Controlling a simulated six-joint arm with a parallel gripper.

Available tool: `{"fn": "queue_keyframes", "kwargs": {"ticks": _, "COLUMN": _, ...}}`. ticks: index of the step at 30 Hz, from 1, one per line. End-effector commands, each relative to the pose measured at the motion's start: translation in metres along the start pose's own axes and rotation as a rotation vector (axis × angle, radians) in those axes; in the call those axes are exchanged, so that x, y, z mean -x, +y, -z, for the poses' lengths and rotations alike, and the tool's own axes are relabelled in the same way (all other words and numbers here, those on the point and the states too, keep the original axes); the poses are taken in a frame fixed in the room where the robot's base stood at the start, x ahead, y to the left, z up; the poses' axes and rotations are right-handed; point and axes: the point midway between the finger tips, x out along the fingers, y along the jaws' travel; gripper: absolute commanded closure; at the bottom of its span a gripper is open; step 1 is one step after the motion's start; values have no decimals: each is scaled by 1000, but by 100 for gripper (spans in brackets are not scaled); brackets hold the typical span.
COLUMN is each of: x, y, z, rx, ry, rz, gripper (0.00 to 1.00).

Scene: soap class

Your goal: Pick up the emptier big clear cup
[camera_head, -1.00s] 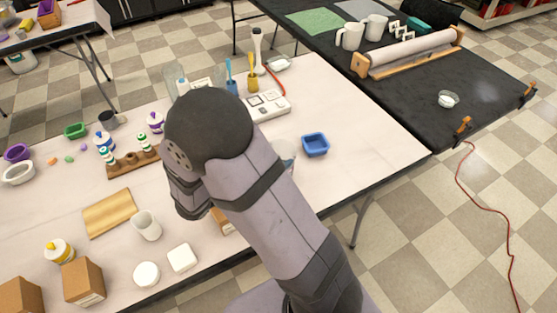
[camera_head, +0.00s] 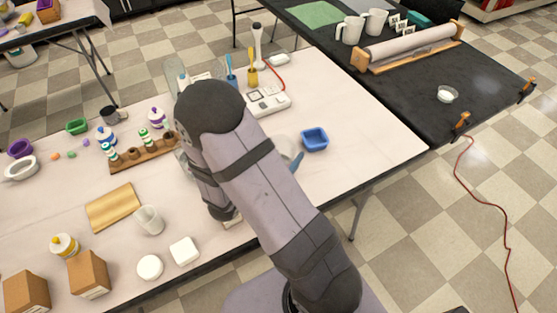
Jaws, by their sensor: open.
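A clear cup (camera_head: 293,150) stands on the white table, partly hidden behind my arm, with something blue showing at its right side. A whitish see-through cup (camera_head: 149,221) stands left of my arm near the front; no contents show clearly in it. Another clear shape (camera_head: 181,158) shows at the left edge of my arm, mostly hidden. A tall clear vessel (camera_head: 174,72) stands at the back. I cannot tell which big clear cup is emptier. My gripper is hidden behind my arm, whose wrist points down at the table between these cups.
A wooden rack with bottles (camera_head: 140,155), a wooden board (camera_head: 113,207), cardboard boxes (camera_head: 88,275) and white lids (camera_head: 150,267) fill the left. The table's right end (camera_head: 370,140) is clear.

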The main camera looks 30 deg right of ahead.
Motion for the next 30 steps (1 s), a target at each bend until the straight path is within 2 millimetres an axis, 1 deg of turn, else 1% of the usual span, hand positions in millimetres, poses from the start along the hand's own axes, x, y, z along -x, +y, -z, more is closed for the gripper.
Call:
{"fn": "queue_keyframes", "kwargs": {"ticks": 5, "x": -8, "y": -2, "z": -2, "rx": -1, "ry": 0, "rz": 4, "gripper": 0}}
{"fn": "queue_keyframes", "kwargs": {"ticks": 12, "x": -37, "y": -5, "z": -3, "rx": -1, "ry": 0, "rz": 6, "gripper": 0}}
{"fn": "queue_keyframes", "kwargs": {"ticks": 15, "x": -46, "y": -4, "z": -3, "rx": -1, "ry": 0, "rz": 4, "gripper": 0}}
{"fn": "queue_keyframes", "kwargs": {"ticks": 19, "x": -52, "y": -3, "z": -2, "rx": -1, "ry": 0, "rz": 1, "gripper": 0}}
{"fn": "queue_keyframes", "kwargs": {"ticks": 25, "x": -52, "y": -3, "z": -2, "rx": -1, "ry": 0, "rz": 0, "gripper": 0}}
{"fn": "queue_keyframes", "kwargs": {"ticks": 26, "x": -52, "y": -3, "z": -2, "rx": -1, "ry": 0, "rz": 0, "gripper": 5}}
{"fn": "queue_keyframes", "kwargs": {"ticks": 27, "x": -52, "y": -3, "z": -2, "rx": -1, "ry": 0, "rz": 0, "gripper": 14}}
{"fn": "queue_keyframes", "kwargs": {"ticks": 29, "x": -52, "y": -3, "z": -2, "rx": -1, "ry": 0, "rz": 0, "gripper": 29}}
{"fn": "queue_keyframes", "kwargs": {"ticks": 30, "x": -52, "y": -3, "z": -2, "rx": -1, "ry": 0, "rz": 0, "gripper": 38}}
